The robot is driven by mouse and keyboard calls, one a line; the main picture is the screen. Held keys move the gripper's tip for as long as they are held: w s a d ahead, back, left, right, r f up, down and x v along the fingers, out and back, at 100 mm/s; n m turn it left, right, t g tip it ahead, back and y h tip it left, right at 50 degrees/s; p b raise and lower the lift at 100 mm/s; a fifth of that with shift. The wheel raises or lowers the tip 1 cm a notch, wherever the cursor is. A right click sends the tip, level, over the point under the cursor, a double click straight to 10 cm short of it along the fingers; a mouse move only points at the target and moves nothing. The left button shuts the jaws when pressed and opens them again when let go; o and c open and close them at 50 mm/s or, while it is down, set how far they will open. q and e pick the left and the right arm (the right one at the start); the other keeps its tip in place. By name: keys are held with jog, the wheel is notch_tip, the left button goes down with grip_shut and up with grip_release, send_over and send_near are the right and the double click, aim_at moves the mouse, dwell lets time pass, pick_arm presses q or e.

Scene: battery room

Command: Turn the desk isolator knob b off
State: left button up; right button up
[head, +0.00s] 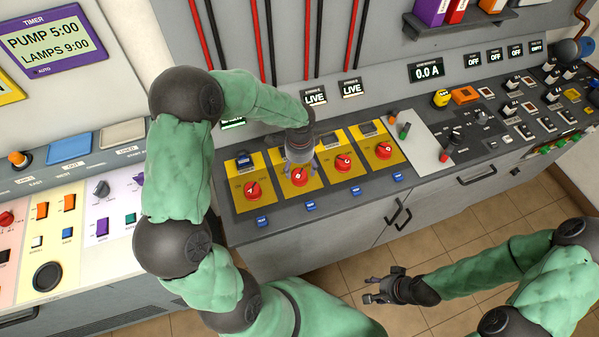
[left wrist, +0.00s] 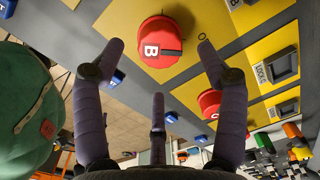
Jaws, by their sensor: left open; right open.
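The red round isolator knob b (head: 300,177) sits on a yellow plate on the sloped grey desk, second from the left in a row of red knobs. In the left wrist view the knob (left wrist: 161,43) shows a white letter B and a dark slot. My left gripper (head: 299,163) is above and just behind knob b, fingers pointing down. In the left wrist view its fingers (left wrist: 160,50) are spread on both sides of the knob; I cannot tell whether they touch it. My right gripper (head: 372,290) is open and empty, low in front of the desk.
Neighbouring red knobs A (head: 253,190) and C (head: 344,163) stand close on both sides. Small blue tags (head: 310,206) line the front edge. Displays reading LIVE (head: 316,97) are behind. A cabinet handle (head: 397,216) is below. The tiled floor in front is clear.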

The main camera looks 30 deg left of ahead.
aim_at(300, 175)
pick_arm(q)
notch_tip(300, 175, up, 7)
jog(key=shift+s, duration=0.15)
jog(key=shift+d+f, duration=0.1)
jog(key=shift+f, duration=0.1)
pick_arm(e)
jog(key=shift+s, duration=0.1)
dwell(0.4)
